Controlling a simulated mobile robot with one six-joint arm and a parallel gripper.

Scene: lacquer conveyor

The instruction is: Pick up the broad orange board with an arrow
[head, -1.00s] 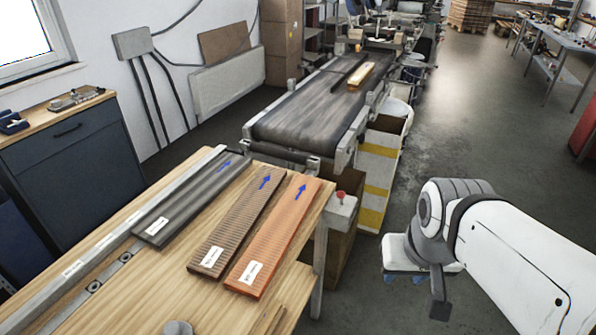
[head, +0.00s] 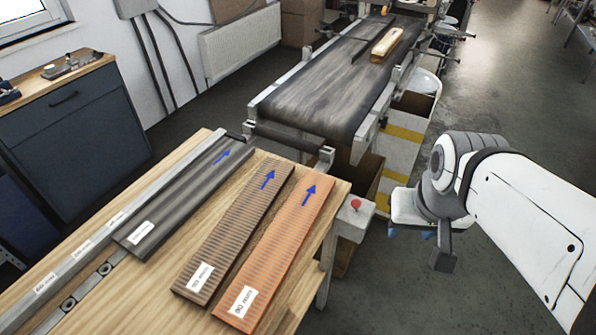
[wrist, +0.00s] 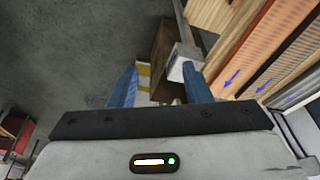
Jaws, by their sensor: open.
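The orange board (head: 277,254) lies flat on the wooden table near its right edge, ribbed, with a blue arrow at its far end and a white label at its near end. It also shows at the upper right of the wrist view (wrist: 244,50). A brown ribbed board (head: 234,226) lies just left of it, and a dark grey board (head: 178,198) lies further left; both carry blue arrows. My gripper shows its two blue fingers apart in the wrist view (wrist: 160,88), with nothing between them. In the head view it hangs over the floor, right of the table and apart from the boards.
A conveyor (head: 325,92) stands beyond the table with a pale wooden piece (head: 387,43) on it. A red button on a grey box (head: 355,208) sits at the table's right corner. A metal rail (head: 75,254) runs along the table's left side. Open floor lies right of the table.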

